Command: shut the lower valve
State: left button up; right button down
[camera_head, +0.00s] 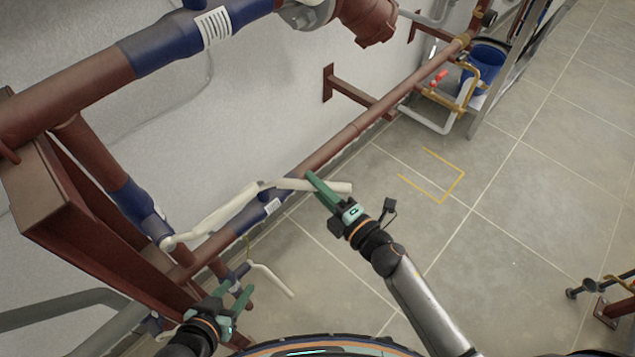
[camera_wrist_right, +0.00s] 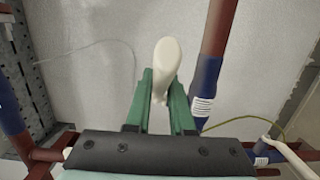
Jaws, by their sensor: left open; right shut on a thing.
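A long off-white valve lever (camera_head: 215,217) runs from a blue pipe joint at the left out to the right, away from the wall. My right gripper (camera_head: 322,188) is shut on this lever near its free end, which sticks out past the green fingers. In the right wrist view the lever's rounded end (camera_wrist_right: 166,62) stands between the fingers (camera_wrist_right: 163,95). A second, thinner white lever (camera_head: 272,279) sits lower, near the floor; its pivot is partly hidden. My left gripper (camera_head: 240,298) is open and empty just below and left of this lower lever.
A red-brown pipe (camera_head: 350,132) runs along the wall, with a bracket (camera_head: 352,95) above the held lever. A steel frame (camera_head: 75,215) stands at the left. A blue bucket (camera_head: 486,58) stands at the back. The tiled floor (camera_head: 510,215) at the right is mostly free.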

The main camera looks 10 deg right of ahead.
jog(key=shift+s+f, duration=0.1)
jog(key=shift+s, duration=0.05)
dwell(0.3)
jog(key=c, duration=0.8)
grip_release()
jog(key=v, duration=1.2)
jog(key=shift+s+d, duration=0.1)
jog(key=shift+s, duration=0.15)
